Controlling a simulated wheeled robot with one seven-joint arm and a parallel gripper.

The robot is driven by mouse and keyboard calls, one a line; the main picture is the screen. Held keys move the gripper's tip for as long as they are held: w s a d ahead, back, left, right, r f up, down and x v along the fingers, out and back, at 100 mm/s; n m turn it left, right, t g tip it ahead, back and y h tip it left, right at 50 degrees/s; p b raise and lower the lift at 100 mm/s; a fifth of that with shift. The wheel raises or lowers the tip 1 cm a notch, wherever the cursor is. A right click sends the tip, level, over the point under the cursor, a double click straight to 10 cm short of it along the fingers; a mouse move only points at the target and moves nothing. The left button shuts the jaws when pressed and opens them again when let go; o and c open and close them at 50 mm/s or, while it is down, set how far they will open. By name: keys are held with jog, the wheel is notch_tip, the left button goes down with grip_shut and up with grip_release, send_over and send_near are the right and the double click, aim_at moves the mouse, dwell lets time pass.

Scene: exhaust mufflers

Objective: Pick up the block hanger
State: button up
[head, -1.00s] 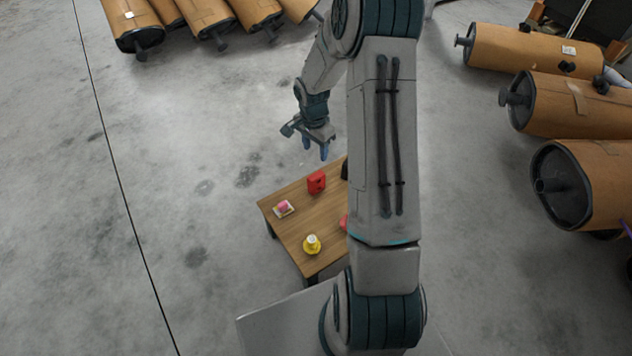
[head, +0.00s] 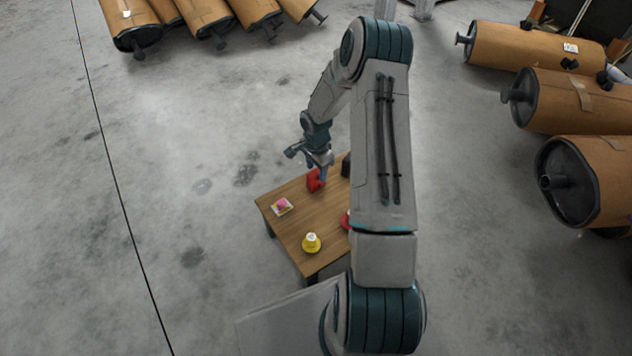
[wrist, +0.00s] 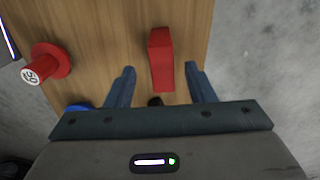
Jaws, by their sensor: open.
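The likely block hanger is a red block (head: 313,183) standing near the far edge of the wooden table (head: 287,222). In the wrist view the red block (wrist: 161,60) is a tall narrow shape lying between the lines of my two fingers. My gripper (head: 317,171) is just above the block in the head view and partly covers it. In the wrist view my gripper (wrist: 159,70) is open, with one blue finger on each side and clear gaps to the block. No contact with the block can be made out.
A yellow piece (head: 311,243), a pink piece on a pale square (head: 282,206) and a dark object (head: 346,166) are on the table. A red round piece with a white top (wrist: 45,65) and a blue piece (wrist: 78,107) show at left in the wrist view. Brown mufflers (head: 575,100) lie around.

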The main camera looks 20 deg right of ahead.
aim_at(316, 172)
notch_tip(316, 172, down, 5)
jog(key=shift+w+r+b, duration=0.15)
jog(key=shift+r+b, duration=0.05)
jog(key=shift+b, duration=0.85)
grip_shut()
jog(key=shift+r, duration=0.1)
jog(key=shift+r+p, duration=0.4)
jog(key=shift+r, duration=0.1)
jog(key=c, duration=1.1)
grip_release()
notch_tip(316, 172, up, 4)
jog(key=shift+d+f+p, duration=0.1)
jog(key=shift+d+p, duration=0.05)
jog(key=shift+p, duration=0.9)
jog(key=shift+o, duration=0.2)
jog(key=s+d+r+p, duration=0.1)
jog(key=d+r+p, duration=0.2)
jog(key=d+r, duration=0.3)
jog(key=d, duration=0.5)
jog(key=shift+s+d+p, duration=0.15)
jog(key=shift+d+p, duration=0.05)
jog(key=shift+p, duration=0.2)
